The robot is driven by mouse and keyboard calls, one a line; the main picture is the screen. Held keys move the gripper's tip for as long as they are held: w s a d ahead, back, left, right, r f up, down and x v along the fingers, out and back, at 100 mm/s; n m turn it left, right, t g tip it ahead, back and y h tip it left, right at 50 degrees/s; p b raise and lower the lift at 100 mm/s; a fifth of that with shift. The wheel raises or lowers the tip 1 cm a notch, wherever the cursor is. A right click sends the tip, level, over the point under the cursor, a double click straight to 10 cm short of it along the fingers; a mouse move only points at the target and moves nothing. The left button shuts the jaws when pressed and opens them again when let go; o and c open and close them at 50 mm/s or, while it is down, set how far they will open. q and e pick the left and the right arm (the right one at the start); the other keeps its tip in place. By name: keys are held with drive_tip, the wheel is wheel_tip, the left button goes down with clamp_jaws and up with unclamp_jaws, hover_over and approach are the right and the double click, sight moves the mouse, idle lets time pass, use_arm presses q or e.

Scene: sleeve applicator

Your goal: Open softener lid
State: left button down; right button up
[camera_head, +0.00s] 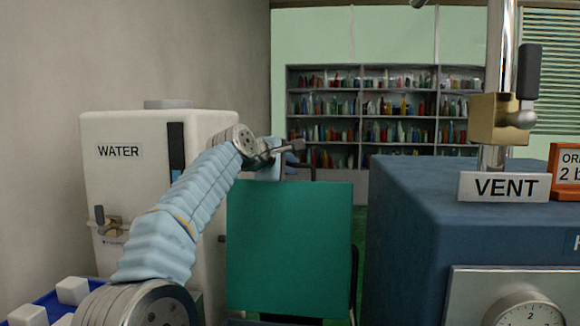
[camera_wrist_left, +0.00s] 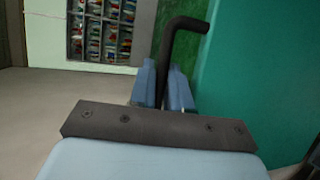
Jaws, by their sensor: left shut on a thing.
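A flat teal panel (camera_head: 290,245), likely the softener lid, stands upright in the middle of the head view; its teal face also fills the right of the left wrist view (camera_wrist_left: 255,75). A black bent bar (camera_head: 301,164), likely its handle, shows at the panel's top edge and rises between my fingers in the left wrist view (camera_wrist_left: 168,50). My left gripper (camera_head: 276,163) is at the panel's top edge, and its blue fingers (camera_wrist_left: 163,88) are shut on the bar. What lies behind the panel is hidden. My right gripper is out of view.
A white WATER cabinet (camera_head: 115,190) stands to the left, partly behind my left arm. A blue machine (camera_head: 410,230) with a VENT sign (camera_head: 503,187) and a dial (camera_head: 527,312) stands to the right. A blue tray (camera_head: 52,300) with white blocks is at lower left. Bottle shelves (camera_head: 385,115) stand far back.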

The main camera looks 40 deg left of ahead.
use_arm(q)
drive_tip(key=shift+f, duration=0.1)
drive_tip(key=c, duration=1.2)
unclamp_jaws()
drive_tip(key=shift+o, duration=0.2)
drive_tip(key=b+v, duration=0.1)
drive_tip(key=v, duration=1.3)
